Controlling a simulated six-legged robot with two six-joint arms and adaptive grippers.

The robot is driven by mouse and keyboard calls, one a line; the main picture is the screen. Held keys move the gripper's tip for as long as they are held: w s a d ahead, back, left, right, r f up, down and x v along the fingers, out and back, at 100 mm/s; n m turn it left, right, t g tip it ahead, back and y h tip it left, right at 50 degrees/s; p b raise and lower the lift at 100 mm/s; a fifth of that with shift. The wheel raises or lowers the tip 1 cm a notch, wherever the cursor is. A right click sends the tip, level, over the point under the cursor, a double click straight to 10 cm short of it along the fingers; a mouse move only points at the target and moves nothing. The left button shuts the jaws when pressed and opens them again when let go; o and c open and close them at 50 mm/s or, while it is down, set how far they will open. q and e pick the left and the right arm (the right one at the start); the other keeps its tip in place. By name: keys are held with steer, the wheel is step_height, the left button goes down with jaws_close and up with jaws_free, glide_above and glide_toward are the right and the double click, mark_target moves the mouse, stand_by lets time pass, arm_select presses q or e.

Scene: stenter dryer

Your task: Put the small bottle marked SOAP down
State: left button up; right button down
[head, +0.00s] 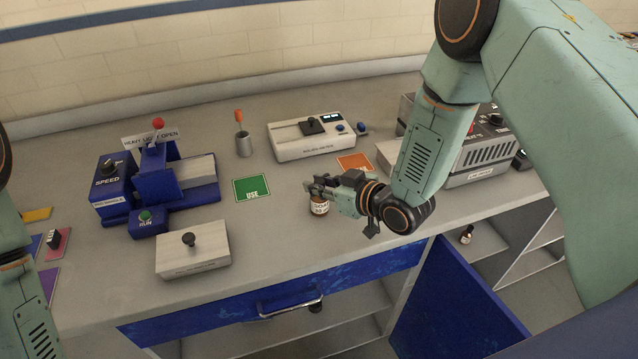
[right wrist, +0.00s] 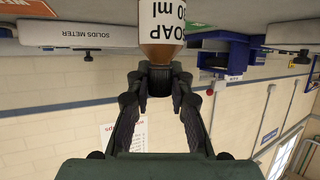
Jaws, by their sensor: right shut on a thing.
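The small brown bottle with a white SOAP label (head: 320,207) is at the front middle of the bench in the head view. It also shows at the top of the right wrist view (right wrist: 162,22), where the label reads SOAP and a volume in ml. My right gripper (head: 322,187) is shut on the upper part of the bottle. The bottle looks upright; I cannot tell whether its base touches the bench. My left arm (head: 25,300) shows at the left edge of the head view, but its gripper is out of view.
A green USE card (head: 251,188) lies left of the bottle. An orange card (head: 356,163) and the solids meter (head: 311,137) are behind it. A blue machine (head: 158,178) stands at left. An open blue cabinet door (head: 455,300) is below the bench front. Bare bench surrounds the bottle.

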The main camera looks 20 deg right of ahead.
steer(key=shift+w+d+f, duration=0.15)
steer(key=shift+w, duration=0.05)
steer(key=shift+s+d+f, duration=0.1)
steer(key=c, duration=1.7)
jaws_free()
steer(key=shift+s, duration=0.1)
steer(key=o, duration=0.3)
steer(key=shift+a, duration=0.2)
steer(key=shift+o, duration=0.9)
steer(key=shift+d, duration=0.15)
